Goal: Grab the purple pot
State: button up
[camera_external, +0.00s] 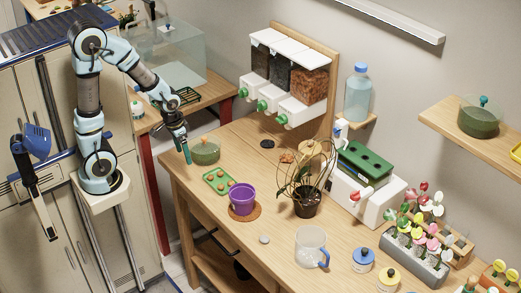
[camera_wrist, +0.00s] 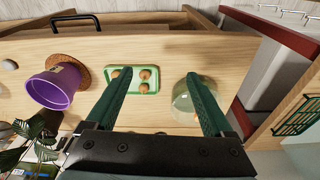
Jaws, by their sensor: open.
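The purple pot (camera_external: 242,198) stands upright on a round brown mat (camera_external: 256,211) near the front edge of the wooden table. In the wrist view the purple pot (camera_wrist: 54,88) is at the left, outside my fingers. My gripper (camera_external: 187,157) is above the table's left end, to the left of the pot and apart from it. In the wrist view my gripper (camera_wrist: 156,88) is open with two green fingers and nothing between them but the view of the table below.
A green tray (camera_external: 209,187) with several small brown balls lies left of the pot. A potted plant with tall wire-like stems (camera_external: 307,203) stands right of the pot. A glass jug (camera_external: 311,247) is at the front right.

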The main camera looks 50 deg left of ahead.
jog(key=shift+o, duration=0.8)
